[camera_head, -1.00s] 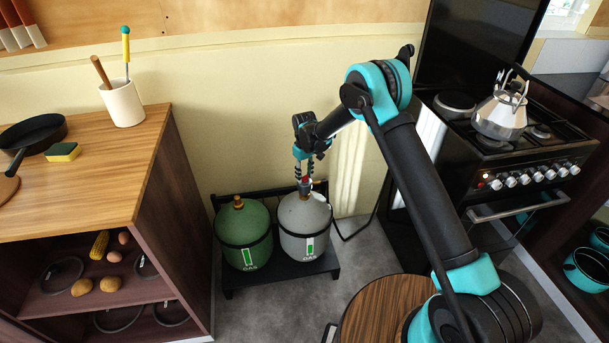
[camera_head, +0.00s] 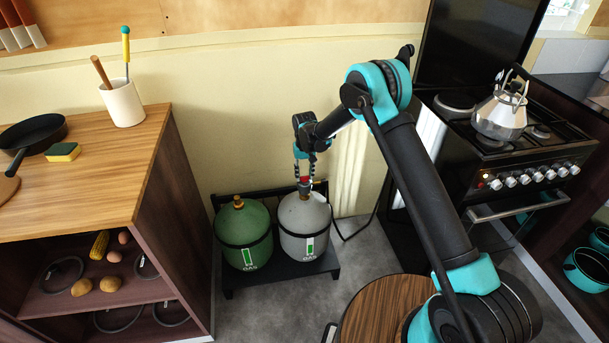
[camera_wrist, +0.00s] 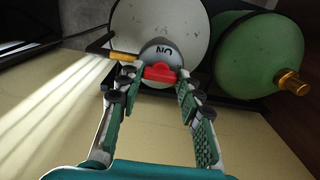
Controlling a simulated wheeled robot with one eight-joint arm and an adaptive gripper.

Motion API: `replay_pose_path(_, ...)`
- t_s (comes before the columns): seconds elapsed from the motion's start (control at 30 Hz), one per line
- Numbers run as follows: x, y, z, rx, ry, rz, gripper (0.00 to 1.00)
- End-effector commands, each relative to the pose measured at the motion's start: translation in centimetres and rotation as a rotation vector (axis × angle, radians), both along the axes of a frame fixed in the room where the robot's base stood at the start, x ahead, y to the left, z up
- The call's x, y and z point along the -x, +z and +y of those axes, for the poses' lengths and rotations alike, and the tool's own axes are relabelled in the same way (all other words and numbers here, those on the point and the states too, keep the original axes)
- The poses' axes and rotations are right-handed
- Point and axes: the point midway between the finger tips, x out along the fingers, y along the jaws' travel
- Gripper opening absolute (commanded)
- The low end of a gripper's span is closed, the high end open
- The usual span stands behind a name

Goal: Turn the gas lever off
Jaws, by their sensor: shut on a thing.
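The grey gas cylinder (camera_head: 303,220) stands upright on a low black stand, with a white and green GAS label. On its top is a red gas lever (camera_wrist: 160,72), seen close up in the wrist view beside a grey valve piece (camera_wrist: 160,50) marked ON, upside down there. A brass outlet (camera_wrist: 123,56) sticks out to the left of the valve. My gripper (camera_wrist: 158,82) comes down from above, with one finger on each side of the lever, and is shut on it. In the head view the lever is small and partly hidden by the fingers.
A green gas cylinder (camera_head: 243,232) with a brass top stands close beside the grey one on the black stand (camera_head: 273,281). A wooden cabinet (camera_head: 172,190) is to the left. A round wooden stool (camera_head: 378,312) is in front, and a stove (camera_head: 520,170) is to the right.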

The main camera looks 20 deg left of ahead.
Motion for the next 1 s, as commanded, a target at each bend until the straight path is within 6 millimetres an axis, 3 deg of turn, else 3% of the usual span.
replay_pose_path(0.27, 0.0, 0.0, 0.0, 0.000, 0.000, 0.000, 0.07)
replay_pose_path(0.3, 0.0, 0.0, 0.0, 0.000, 0.000, 0.000, 0.39)
replay_pose_path(0.43, 0.0, 0.0, 0.0, 0.000, 0.000, 0.000, 0.55)
replay_pose_path(0.77, 0.0, 0.1, 0.0, 0.000, 0.000, 0.000, 0.57)
replay_pose_path(1.0, 0.0, 3.0, 0.0, 0.000, 0.000, 0.000, 0.57)
